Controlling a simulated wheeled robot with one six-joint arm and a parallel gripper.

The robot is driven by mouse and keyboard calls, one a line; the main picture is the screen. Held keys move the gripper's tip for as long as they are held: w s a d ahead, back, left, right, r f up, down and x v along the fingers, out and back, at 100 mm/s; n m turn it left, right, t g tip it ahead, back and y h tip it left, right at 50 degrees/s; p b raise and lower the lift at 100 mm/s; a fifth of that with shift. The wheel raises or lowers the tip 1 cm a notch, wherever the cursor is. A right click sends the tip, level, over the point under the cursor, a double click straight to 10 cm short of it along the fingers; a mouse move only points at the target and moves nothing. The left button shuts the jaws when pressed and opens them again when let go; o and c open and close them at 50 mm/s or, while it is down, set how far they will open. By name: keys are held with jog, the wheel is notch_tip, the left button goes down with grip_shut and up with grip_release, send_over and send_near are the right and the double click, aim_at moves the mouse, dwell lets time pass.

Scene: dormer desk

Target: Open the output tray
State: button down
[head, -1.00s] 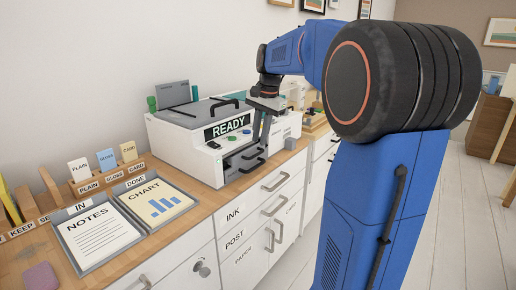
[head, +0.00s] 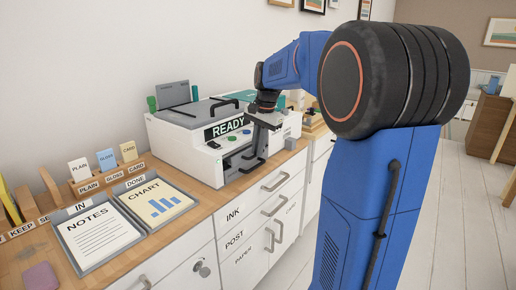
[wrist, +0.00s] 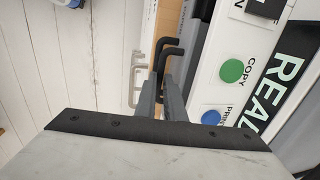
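The white printer (head: 205,170) stands on the wooden desk with a READY display on its front. Low on its front is a dark recess with black handles; one lower handle (head: 247,166) shows, and the upper one is mostly hidden by my gripper. I cannot tell which handle is the output tray's. My gripper (head: 258,154) points down in front of the recess. In the wrist view its two grey fingers (wrist: 162,103) stand a little apart, with black handles (wrist: 168,50) just beyond and between them. Contact is not clear. No tray looks pulled out.
Green COPY button (wrist: 232,70) and blue PRINT button (wrist: 211,117) sit close beside the fingers. White drawers with grey handles (head: 279,180) are below the desk edge. Paper trays marked IN and DONE (head: 175,222) lie to the left. The floor at right is clear.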

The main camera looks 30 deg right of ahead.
jog(key=shift+s, duration=0.1)
jog(key=s+d, duration=0.4)
jog(key=s, duration=0.7)
jog(key=s+d, duration=0.4)
jog(key=s, duration=0.7)
jog(key=shift+s+d, duration=0.15)
jog(key=shift+s, duration=0.2)
jog(key=c, duration=2.1)
grip_release()
jog(key=shift+r, duration=0.1)
jog(key=s+r, duration=0.1)
jog(key=r, duration=0.4)
jog(key=s+r, duration=0.1)
jog(key=r, duration=0.5)
jog(key=d+r, duration=0.1)
jog(key=r, duration=0.5)
jog(key=shift+s, duration=0.4)
